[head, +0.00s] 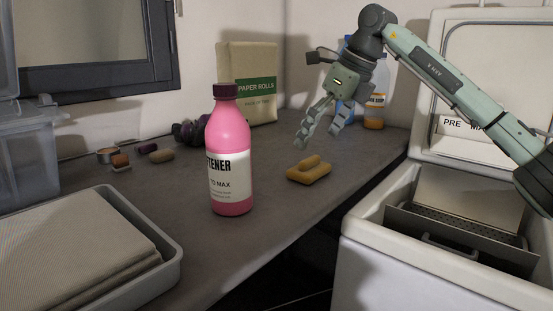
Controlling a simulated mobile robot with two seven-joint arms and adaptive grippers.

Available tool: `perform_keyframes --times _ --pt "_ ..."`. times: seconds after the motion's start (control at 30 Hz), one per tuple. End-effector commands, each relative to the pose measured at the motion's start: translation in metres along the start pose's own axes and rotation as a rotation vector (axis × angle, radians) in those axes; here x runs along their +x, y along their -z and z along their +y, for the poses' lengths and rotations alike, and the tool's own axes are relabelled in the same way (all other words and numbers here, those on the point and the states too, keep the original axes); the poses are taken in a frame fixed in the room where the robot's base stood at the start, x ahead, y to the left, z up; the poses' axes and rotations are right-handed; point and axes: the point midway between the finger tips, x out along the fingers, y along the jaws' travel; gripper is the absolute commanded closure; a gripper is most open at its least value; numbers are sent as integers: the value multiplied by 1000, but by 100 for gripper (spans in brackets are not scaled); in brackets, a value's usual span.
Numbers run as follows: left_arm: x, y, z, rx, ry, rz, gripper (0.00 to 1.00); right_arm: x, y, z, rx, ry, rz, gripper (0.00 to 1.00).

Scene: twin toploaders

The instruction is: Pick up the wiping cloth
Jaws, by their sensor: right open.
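A small orange-yellow folded piece, which looks like the wiping cloth (309,174), lies on the grey counter right of the pink bottle. It has a raised fold with a gap in it. My right gripper (319,137) is open and empty. It points down above the cloth, with a visible space between its fingertips and the cloth. My left gripper is not in view.
The pink softener bottle (230,160) stands close left of the cloth. A paper rolls pack (248,92) and bottles (374,95) stand behind. A grey tray (172,272) holds folded beige fabric at front left. An open toploader (400,262) is at right, past the counter edge.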

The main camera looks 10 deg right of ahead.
Motion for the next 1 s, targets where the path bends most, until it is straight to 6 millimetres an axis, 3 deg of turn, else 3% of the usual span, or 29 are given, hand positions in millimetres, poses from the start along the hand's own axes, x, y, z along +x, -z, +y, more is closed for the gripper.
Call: perform_keyframes --times 0.13,0.47,0.73,1.0 --pt "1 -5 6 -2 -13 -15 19 -8 10 -12 12 43 42 0" --pt "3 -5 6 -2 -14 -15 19 23 10 -12 11 42 41 0" --pt "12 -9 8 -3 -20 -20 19 62 10 -14 10 40 41 0" --pt "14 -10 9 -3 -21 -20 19 66 10 -14 10 42 38 3"
